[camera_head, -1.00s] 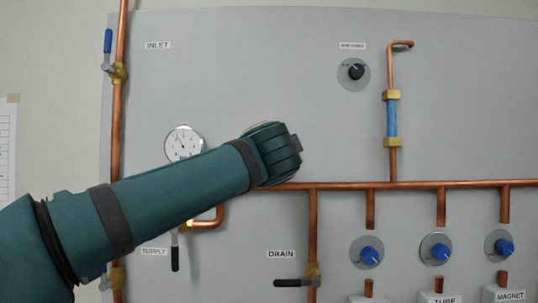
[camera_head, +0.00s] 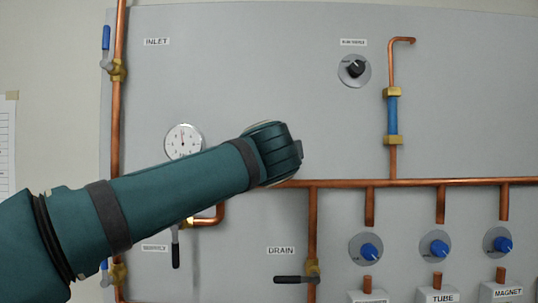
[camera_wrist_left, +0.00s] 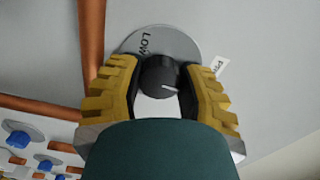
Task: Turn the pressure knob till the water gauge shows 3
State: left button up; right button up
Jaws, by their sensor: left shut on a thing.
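The round white water gauge (camera_head: 183,141) is on the panel left of centre, just above my left forearm. Its dark needle points about straight up; the numbers are too small to read surely. The pressure knob (camera_wrist_left: 161,76), black with a white mark, sits on a round grey plate (camera_wrist_left: 172,42) lettered LOW in the left wrist view. My left gripper (camera_wrist_left: 158,68) has its yellow fingers on both sides of the knob and is shut on it. In the head view my own arm hides knob and gripper. My right gripper is in neither view.
Copper pipes (camera_head: 430,182) run across the panel. Another black knob (camera_head: 356,69) is at the upper right, beside a blue tube (camera_head: 392,116). Several blue knobs (camera_head: 371,251) line the lower right. A drain lever (camera_head: 290,280) is at the bottom. The upper middle is clear.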

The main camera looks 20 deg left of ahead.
pick_arm(q)
jog(key=o, duration=1.2)
jog(key=shift+f, duration=0.1)
jog(key=v, duration=0.8)
jog(key=shift+r, duration=0.25)
jog(key=shift+s, duration=0.1)
